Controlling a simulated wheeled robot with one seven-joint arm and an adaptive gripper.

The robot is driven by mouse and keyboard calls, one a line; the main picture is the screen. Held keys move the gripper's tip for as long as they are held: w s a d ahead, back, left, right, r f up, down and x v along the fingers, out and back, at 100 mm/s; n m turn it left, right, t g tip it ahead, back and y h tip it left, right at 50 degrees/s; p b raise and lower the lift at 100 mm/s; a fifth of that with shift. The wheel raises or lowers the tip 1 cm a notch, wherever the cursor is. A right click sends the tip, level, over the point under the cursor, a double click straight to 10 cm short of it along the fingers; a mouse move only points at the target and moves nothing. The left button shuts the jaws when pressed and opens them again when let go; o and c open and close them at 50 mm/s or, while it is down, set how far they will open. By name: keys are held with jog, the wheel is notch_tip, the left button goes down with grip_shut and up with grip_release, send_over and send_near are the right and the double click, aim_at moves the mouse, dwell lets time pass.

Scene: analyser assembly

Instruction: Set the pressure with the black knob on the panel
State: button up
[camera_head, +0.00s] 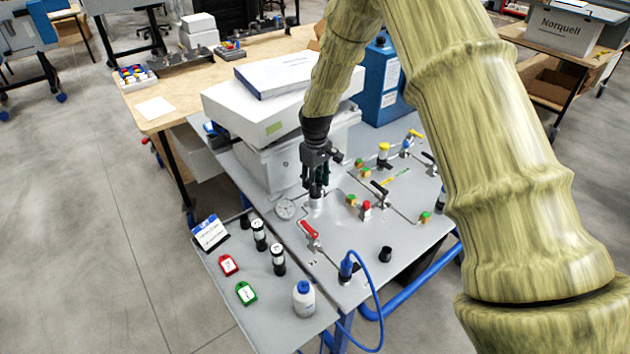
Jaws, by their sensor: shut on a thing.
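My gripper (317,184) points down over the grey panel (338,229), just right of the white analyser box. Its fingers are closed around the black knob (317,190), which is mostly hidden between them. The knob sits on a pale, silvery base that shows just below the fingertips.
A red-handled valve (309,230) is in front of the knob. The white analyser box (262,150) rises behind left. A blue hose (368,285) loops off the front edge.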

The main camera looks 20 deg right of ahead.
dwell(0.4)
jog(key=o, duration=1)
jog(key=shift+o, duration=0.2)
notch_tip(320, 180, up, 12)
